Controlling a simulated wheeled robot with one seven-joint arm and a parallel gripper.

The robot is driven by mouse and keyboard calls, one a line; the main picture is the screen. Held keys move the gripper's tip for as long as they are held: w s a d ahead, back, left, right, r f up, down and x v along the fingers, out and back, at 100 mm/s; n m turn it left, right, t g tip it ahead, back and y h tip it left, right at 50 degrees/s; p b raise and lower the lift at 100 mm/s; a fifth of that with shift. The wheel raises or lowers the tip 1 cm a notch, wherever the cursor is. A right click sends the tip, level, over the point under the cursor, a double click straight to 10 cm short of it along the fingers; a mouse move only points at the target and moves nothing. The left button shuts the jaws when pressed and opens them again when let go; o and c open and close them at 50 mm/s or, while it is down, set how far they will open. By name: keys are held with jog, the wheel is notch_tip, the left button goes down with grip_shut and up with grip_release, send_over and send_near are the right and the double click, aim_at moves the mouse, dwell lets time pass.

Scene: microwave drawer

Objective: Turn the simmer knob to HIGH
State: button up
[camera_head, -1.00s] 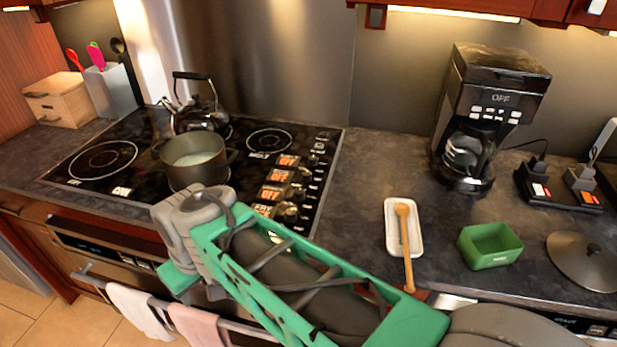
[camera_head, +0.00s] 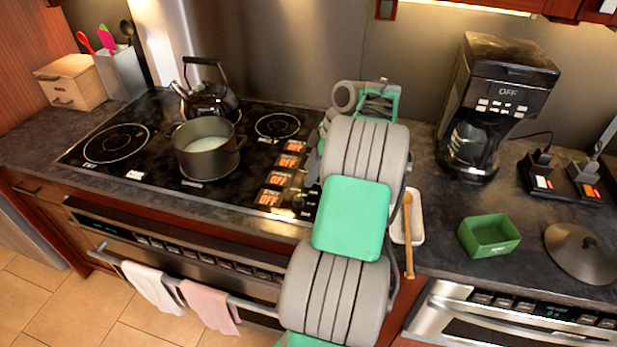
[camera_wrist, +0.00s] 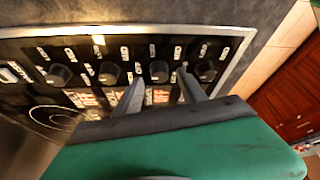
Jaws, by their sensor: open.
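The black cooktop (camera_head: 140,172) has a column of control knobs along its right side, with several orange OFF displays (camera_head: 271,197) beside it. In the head view, my arm hides most of the knobs. In the wrist view, a row of knobs shows; I cannot read which one is simmer. My gripper (camera_wrist: 161,82) is open and empty, with its fingers pointing at the knob row. One dark knob (camera_wrist: 159,71) appears between the fingertips; I cannot tell whether they touch it. Another knob (camera_wrist: 205,71) is just right of the right finger.
A pot (camera_head: 206,160) with pale liquid and a kettle (camera_head: 212,100) stand on the cooktop. A spoon rest (camera_head: 417,230) with a wooden spoon, a green dish (camera_head: 489,246) and a coffee maker (camera_head: 492,85) are on the right counter.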

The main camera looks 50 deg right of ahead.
jog(key=shift+x, duration=0.85)
jog(key=shift+c, duration=0.2)
grip_shut()
jog(key=shift+r, duration=0.1)
